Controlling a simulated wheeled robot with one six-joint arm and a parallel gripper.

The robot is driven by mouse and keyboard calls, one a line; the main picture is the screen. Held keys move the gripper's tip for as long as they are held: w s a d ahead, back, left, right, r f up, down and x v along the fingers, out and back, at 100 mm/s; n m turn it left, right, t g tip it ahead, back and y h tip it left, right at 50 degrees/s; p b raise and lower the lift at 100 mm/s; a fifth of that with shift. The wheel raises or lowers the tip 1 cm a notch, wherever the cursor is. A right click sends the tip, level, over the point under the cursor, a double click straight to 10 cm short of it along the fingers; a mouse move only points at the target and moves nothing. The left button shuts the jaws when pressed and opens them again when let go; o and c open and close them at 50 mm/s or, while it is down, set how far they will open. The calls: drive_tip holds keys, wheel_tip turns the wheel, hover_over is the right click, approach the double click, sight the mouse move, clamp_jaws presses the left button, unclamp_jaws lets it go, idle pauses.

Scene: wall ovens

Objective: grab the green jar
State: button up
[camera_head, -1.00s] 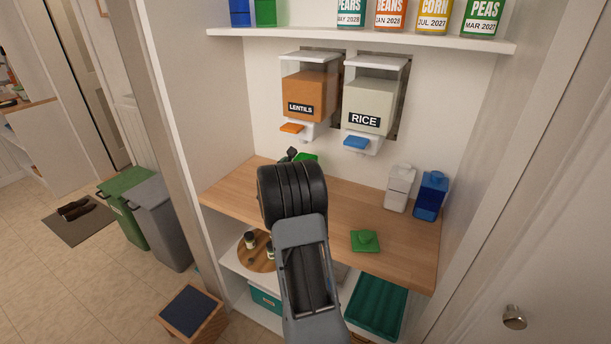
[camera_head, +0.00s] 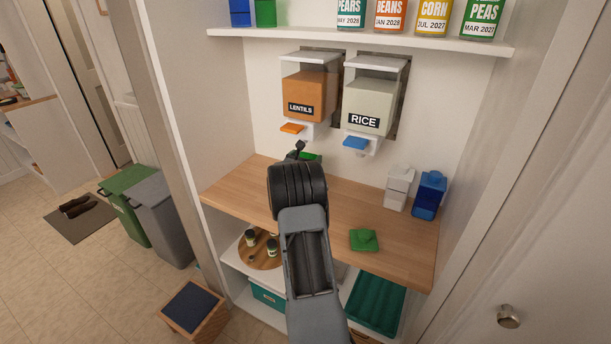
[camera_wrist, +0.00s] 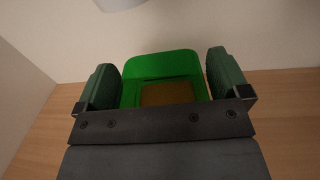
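The green jar (camera_wrist: 165,65) stands on the wooden counter, lidless, with orange-brown contents (camera_wrist: 168,93) showing inside. In the head view only a small green part of it (camera_head: 312,156) shows behind my gripper (camera_head: 298,150). In the wrist view my gripper (camera_wrist: 164,85) has its two dark green finger pads spread wide, one on each side of the jar. The pads look very close to its sides; I cannot tell whether they touch. The dark gripper body hides the jar's near lower part.
A green lid (camera_head: 363,240) lies on the counter (camera_head: 335,205). A white canister (camera_head: 398,188) and blue canister (camera_head: 430,195) stand at right. The lentils dispenser (camera_head: 308,95) and rice dispenser (camera_head: 368,105) hang above. A shelf (camera_head: 370,39) holds cans higher up.

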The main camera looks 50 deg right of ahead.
drive_tip(key=c, duration=1.2)
drive_tip(key=shift+c, duration=0.4)
drive_tip(key=shift+r, duration=0.1)
